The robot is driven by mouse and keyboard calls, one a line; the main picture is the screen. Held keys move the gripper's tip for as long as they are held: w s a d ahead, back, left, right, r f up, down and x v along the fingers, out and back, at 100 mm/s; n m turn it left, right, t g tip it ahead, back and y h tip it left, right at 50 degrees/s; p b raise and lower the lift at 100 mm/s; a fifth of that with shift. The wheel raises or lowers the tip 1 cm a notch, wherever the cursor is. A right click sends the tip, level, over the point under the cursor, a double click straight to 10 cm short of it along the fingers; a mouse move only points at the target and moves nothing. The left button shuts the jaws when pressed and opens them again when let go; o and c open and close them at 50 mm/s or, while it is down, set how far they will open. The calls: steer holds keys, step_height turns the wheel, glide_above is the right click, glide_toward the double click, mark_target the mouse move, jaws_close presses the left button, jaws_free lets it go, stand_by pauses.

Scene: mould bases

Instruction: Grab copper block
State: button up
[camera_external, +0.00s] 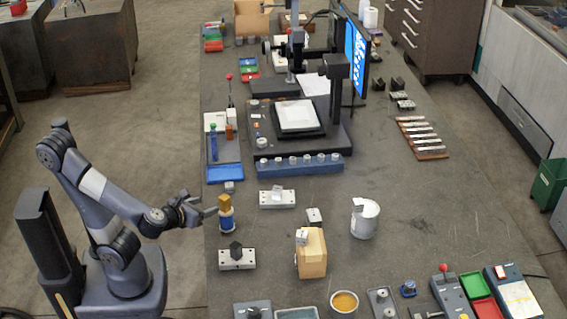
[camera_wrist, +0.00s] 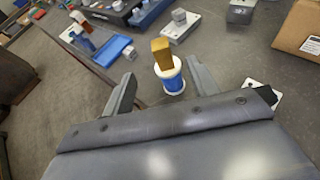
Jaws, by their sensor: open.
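The copper block (camera_external: 224,201) is a small golden-brown block. It stands on top of a blue and white spool (camera_external: 227,219) near the table's left edge. My gripper (camera_external: 205,208) is open and empty, just left of the block at about its height. In the wrist view the block (camera_wrist: 161,52) and the spool (camera_wrist: 172,83) lie ahead, between the two open fingers. The fingers look apart from both. The block's lower end meets the spool's white top.
A white plate with a dark block (camera_external: 237,258) lies nearer the camera. A tan box (camera_external: 311,254) and a white cylinder (camera_external: 364,219) stand to the right. A blue tray (camera_external: 223,173) lies behind the spool. The table between the spool and the tan box is mostly clear.

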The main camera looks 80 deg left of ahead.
steer(key=shift+c, duration=0.3)
steer(key=w+a+r+n+g+y, duration=0.2)
steer(key=w+a+n+g+y, duration=0.1)
steer(key=w+a, duration=0.7)
steer(key=n+g+y+p, duration=0.1)
steer(key=n+g+p, duration=0.1)
steer(key=n+g, duration=0.45)
glide_toward(229, 129)
steer(key=x, duration=0.5)
steer(key=shift+w+a, duration=0.1)
steer(key=shift+w, duration=0.05)
steer(key=shift+p+x, duration=1.25)
steer(key=shift+x, duration=1.85)
steer(key=shift+c, duration=0.3)
jaws_close()
